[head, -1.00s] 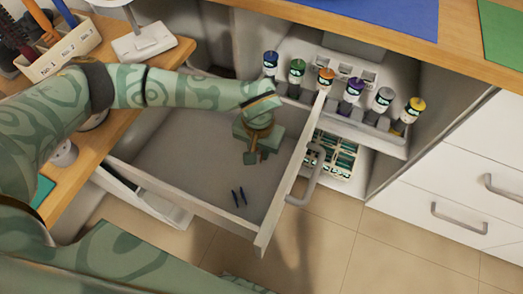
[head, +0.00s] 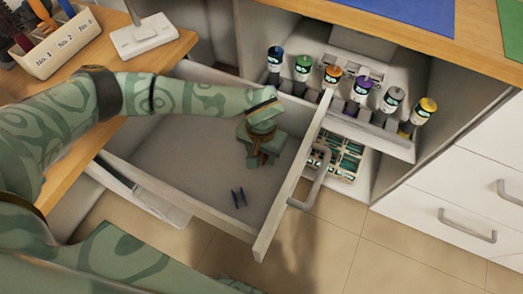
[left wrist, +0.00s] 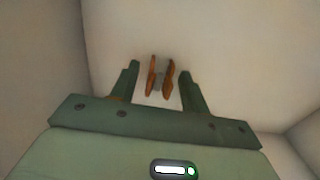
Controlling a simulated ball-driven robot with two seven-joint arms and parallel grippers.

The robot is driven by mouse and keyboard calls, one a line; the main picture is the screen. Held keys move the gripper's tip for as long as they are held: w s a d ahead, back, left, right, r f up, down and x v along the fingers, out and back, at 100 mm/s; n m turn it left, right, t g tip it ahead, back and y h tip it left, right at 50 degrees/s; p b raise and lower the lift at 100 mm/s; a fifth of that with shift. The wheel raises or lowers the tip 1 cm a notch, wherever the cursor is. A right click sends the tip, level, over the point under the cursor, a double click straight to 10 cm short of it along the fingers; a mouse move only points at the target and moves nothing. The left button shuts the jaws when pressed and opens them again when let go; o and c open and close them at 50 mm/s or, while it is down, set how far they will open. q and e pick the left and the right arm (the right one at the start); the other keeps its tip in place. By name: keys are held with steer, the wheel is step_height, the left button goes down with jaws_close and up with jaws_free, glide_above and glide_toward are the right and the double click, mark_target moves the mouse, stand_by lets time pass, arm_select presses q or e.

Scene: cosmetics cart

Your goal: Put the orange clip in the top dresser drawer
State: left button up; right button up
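The orange clip (left wrist: 161,78) shows in the left wrist view between the two fingers of my left gripper (left wrist: 160,84), with a visible gap on each side. The same gripper (head: 258,156) points down inside the open dresser drawer (head: 190,150) in the head view, near its right wall. Its fingers are apart. Whether the clip rests on the drawer floor is hard to tell. In the head view the clip cannot be told clearly from the gripper's brownish parts. My right gripper does not show.
A shelf with several coloured bottles (head: 361,87) stands beyond. A wooden tabletop (head: 165,55) with a labelled holder (head: 58,50) is at left.

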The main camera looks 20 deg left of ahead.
arm_select(q)
steer(key=shift+r, duration=0.15)
step_height(320, 180, up, 12)
steer(key=p, duration=0.5)
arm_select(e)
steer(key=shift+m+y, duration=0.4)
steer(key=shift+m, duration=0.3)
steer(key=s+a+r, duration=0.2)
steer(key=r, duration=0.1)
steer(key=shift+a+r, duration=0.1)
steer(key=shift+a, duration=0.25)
